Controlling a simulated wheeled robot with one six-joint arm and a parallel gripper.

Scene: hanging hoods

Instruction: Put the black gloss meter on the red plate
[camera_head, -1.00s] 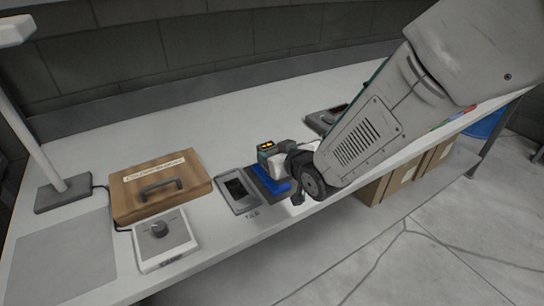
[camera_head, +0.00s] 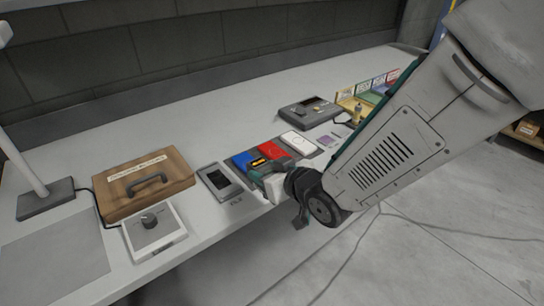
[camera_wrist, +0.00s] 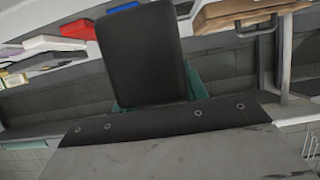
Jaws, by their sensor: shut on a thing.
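The black gloss meter (camera_wrist: 140,55) fills the middle of the wrist view as a plain dark block. My gripper (camera_head: 265,174) is shut on it, with teal finger parts showing beside it. In the head view, a dark part with lit orange marks shows at the gripper's end, at the front edge of the plates. The red plate (camera_head: 272,150) lies on the bench just behind the gripper and is partly hidden by it.
A blue plate (camera_head: 242,160) lies left of the red one and a white plate (camera_head: 298,141) right of it. A grey device (camera_head: 218,181), a wooden case (camera_head: 144,184) and a knob box (camera_head: 154,231) stand left. A dark grey instrument (camera_head: 310,112) stands behind.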

